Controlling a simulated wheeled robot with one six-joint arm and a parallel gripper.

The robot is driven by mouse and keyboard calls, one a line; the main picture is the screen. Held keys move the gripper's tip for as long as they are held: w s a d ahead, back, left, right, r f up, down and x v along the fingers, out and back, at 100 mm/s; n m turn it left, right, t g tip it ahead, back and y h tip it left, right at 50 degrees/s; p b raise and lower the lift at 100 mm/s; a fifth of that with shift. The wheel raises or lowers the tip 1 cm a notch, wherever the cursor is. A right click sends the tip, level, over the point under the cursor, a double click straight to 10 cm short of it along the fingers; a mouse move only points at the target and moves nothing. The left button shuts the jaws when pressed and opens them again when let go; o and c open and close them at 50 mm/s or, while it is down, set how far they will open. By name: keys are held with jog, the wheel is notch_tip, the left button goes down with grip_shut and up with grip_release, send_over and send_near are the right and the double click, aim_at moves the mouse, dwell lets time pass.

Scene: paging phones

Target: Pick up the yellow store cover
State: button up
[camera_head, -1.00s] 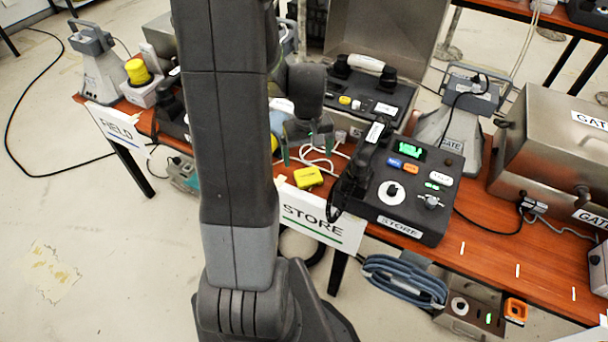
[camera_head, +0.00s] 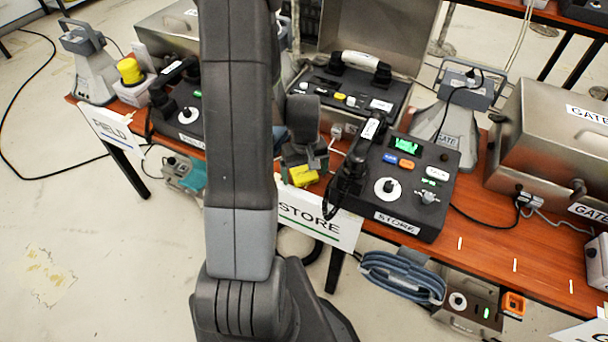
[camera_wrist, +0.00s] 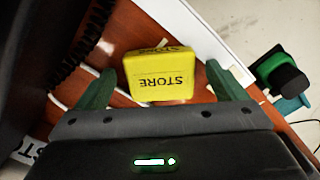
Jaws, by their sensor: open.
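The yellow store cover (camera_wrist: 160,78) is a small block lettered STORE. In the wrist view it lies between the two green fingers of my open gripper (camera_wrist: 163,88), with a gap on each side. In the head view the cover (camera_head: 304,175) sits at the table's front edge, behind the STORE sign. My gripper (camera_head: 303,160) is right over it there and hides part of it. I cannot tell how much height is left between the fingertips and the tabletop.
The STORE phone unit (camera_head: 405,187) with its black handset (camera_head: 350,168) stands close to the right of my gripper. The white STORE sign (camera_head: 320,218) hangs at the front edge. A white cable lies by the cover. An open case (camera_head: 350,92) stands behind.

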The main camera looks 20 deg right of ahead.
jog(key=shift+c, duration=0.2)
jog(key=c, duration=1.1)
jog(key=shift+r, duration=0.1)
